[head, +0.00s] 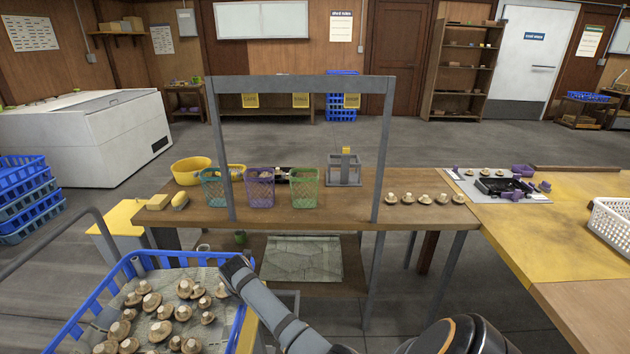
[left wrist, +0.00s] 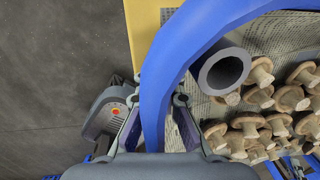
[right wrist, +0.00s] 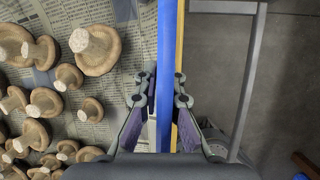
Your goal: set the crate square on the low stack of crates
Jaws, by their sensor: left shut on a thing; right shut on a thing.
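A blue crate (head: 178,256) lined with newsprint and holding several brown mushrooms is at the lower left of the head view. My right gripper (head: 236,268) is at its right side; in the right wrist view the gripper (right wrist: 166,88) is shut on the blue rim (right wrist: 167,40). In the left wrist view my left gripper (left wrist: 158,97) is shut on a curved part of the rim (left wrist: 163,55). My left gripper does not show in the head view. A stack of blue crates (head: 30,195) stands on the floor at the left edge. The crate's underside is hidden.
A yellow surface (head: 246,332) lies beside and below the crate's right side. A wooden bench (head: 340,212) with baskets and a grey frame stands ahead. Another blue crate stack (head: 341,100) is at the back. Grey floor lies between the left stack and the bench.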

